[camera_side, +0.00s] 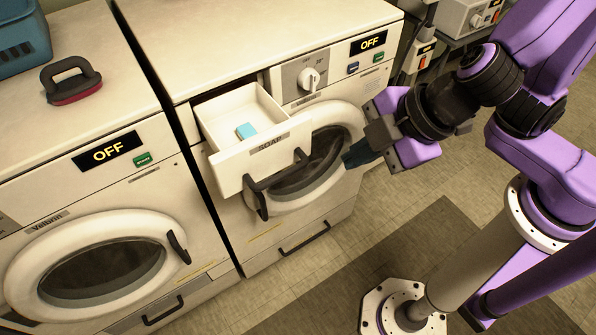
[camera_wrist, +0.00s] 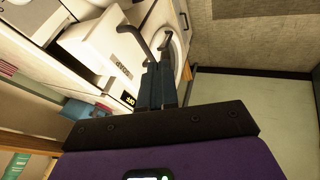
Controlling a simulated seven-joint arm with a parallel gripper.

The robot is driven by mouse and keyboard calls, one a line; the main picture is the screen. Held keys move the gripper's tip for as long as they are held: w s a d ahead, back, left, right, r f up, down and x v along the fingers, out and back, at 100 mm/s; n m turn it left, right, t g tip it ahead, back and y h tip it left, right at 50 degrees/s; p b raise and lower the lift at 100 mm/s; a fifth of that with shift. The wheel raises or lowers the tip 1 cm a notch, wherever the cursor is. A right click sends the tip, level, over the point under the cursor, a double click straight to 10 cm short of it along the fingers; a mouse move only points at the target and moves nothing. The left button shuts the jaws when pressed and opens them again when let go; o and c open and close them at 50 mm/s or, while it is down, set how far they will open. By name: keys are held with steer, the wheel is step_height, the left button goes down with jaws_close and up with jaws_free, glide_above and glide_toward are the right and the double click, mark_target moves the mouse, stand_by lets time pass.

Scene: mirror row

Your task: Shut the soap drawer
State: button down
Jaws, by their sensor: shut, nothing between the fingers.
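The soap drawer (camera_side: 225,160) is pulled out of the upper left of the right-hand washing machine, with a blue block (camera_side: 247,131) inside it. Its white front reads "SOAP" and carries a dark bar handle (camera_side: 258,196). In the wrist view the drawer (camera_wrist: 95,45) shows at the upper left with its handle (camera_wrist: 134,37). My gripper (camera_side: 352,158) is shut and empty, in front of the machine and to the right of the drawer. In the wrist view my fingertips (camera_wrist: 158,72) look near the handle; I cannot tell whether they touch it.
The round door (camera_side: 345,125) with its own handle is closed below and right of the drawer. A control panel with a white knob (camera_side: 309,79) reads "OFF". A second washer (camera_side: 90,250) stands left, with a dark iron-like object (camera_side: 70,80) on top.

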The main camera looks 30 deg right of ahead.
mark_target(246, 124)
steer(key=w+a+r+x, duration=0.1)
steer(key=w+x, duration=0.1)
steer(key=x, duration=1)
steer(key=shift+a+n+y, duration=0.3)
steer(key=shift+a, duration=0.1)
steer(key=shift+w, duration=0.2)
steer(key=w, duration=1.5)
steer(key=shift+w, duration=0.25)
steer(key=shift+w+r, duration=0.1)
steer(key=shift+w, duration=0.2)
steer(key=shift+w+d, duration=0.2)
steer(key=shift+w, duration=0.05)
stand_by(0.3)
steer(key=shift+s, duration=0.1)
